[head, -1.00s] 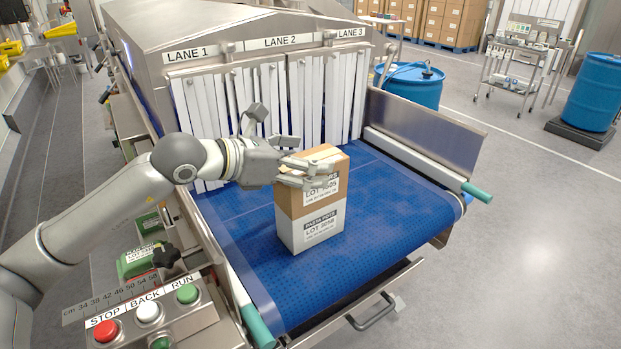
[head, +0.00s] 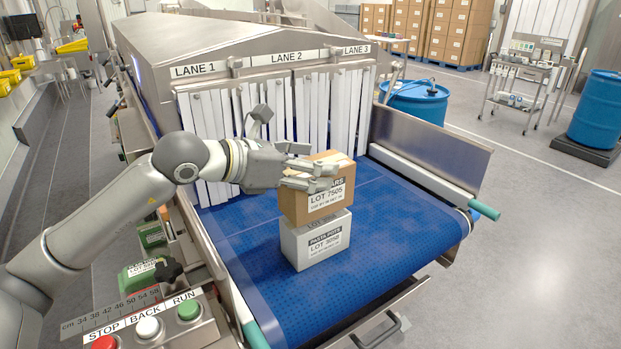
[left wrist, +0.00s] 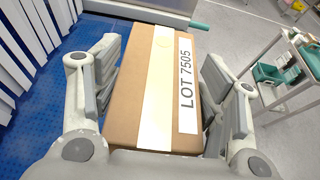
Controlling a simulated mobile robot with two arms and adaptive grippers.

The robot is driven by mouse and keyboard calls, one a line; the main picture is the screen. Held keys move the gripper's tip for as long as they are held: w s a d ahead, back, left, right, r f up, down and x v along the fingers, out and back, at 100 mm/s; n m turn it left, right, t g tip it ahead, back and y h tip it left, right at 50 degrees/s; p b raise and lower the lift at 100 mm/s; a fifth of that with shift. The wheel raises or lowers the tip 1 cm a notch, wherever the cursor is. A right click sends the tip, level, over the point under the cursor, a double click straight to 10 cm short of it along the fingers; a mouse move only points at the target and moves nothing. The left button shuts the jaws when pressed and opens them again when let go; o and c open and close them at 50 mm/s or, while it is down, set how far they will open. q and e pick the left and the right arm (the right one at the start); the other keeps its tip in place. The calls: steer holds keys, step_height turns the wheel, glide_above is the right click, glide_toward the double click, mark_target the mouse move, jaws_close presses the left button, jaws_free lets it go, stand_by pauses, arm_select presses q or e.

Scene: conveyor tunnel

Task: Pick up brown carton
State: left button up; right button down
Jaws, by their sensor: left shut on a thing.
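The brown carton (head: 322,207) with a LOT 7505 label is held above a white carton (head: 316,244) marked LOT 305B. A gap shows the white carton's top below it, and the brown carton looks slightly tilted. My left gripper (head: 312,176) is shut on the brown carton, with fingers at its upper sides. In the left wrist view the brown carton (left wrist: 122,101) fills the space between the two fingers, its taped top facing the camera. The white carton stands upright on the blue belt (head: 390,225). My right gripper is not in view.
Behind the carton hang white strip curtains (head: 308,105) under lane signs. A steel side guard (head: 430,150) stands on the right of the belt. A button panel (head: 150,325) is at the lower left. The belt to the right is clear.

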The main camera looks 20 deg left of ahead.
arm_select(q)
steer(key=a+r, duration=0.1)
steer(key=r, duration=0.1)
steer(key=a+r+b, duration=0.1)
steer(key=r, duration=0.1)
steer(key=a+r, duration=0.2)
steer(key=shift+s+b, duration=0.35)
steer(key=shift+s, duration=0.05)
steer(key=s+a+r+b, duration=0.2)
steer(key=a+r, duration=0.3)
steer(key=a, duration=0.4)
steer(key=shift+s+a, duration=0.3)
steer(key=shift+s, duration=0.05)
